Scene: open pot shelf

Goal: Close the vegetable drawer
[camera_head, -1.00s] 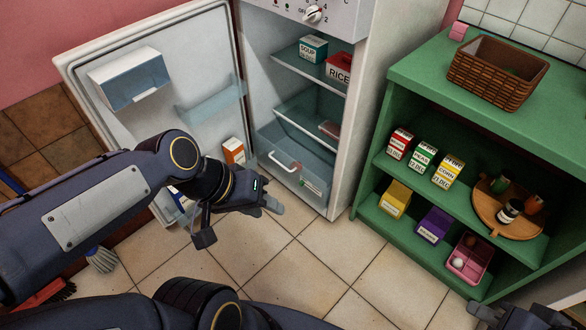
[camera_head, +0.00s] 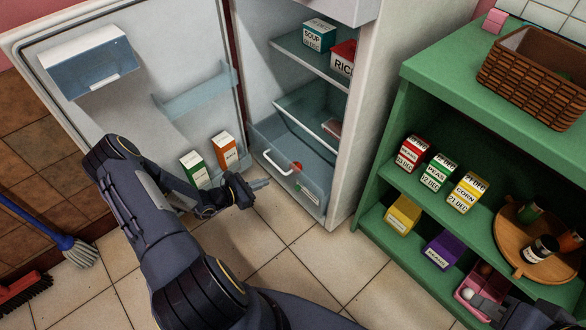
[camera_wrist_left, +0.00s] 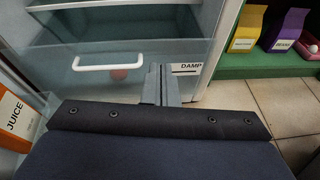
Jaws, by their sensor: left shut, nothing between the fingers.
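The vegetable drawer (camera_head: 312,172) is the clear bluish bin low in the open fridge. It looks partly pulled out, with a white bar handle (camera_head: 277,163) on its front and a round red item (camera_head: 297,166) inside. The handle also shows in the left wrist view (camera_wrist_left: 108,63), left of a DAMP label (camera_wrist_left: 187,68). My left gripper (camera_head: 262,184) is shut and empty, low in front of the drawer; its fingers (camera_wrist_left: 160,82) point at the front, right of the handle. Contact cannot be told. My right gripper (camera_head: 482,301) is at the bottom right; its jaws are unclear.
The fridge door (camera_head: 140,90) stands open at left, with a juice carton (camera_head: 225,150) and a green carton (camera_head: 194,169) on its low shelf. A green shelf unit (camera_head: 490,105) stands at right. Tiled floor (camera_head: 300,270) between is clear.

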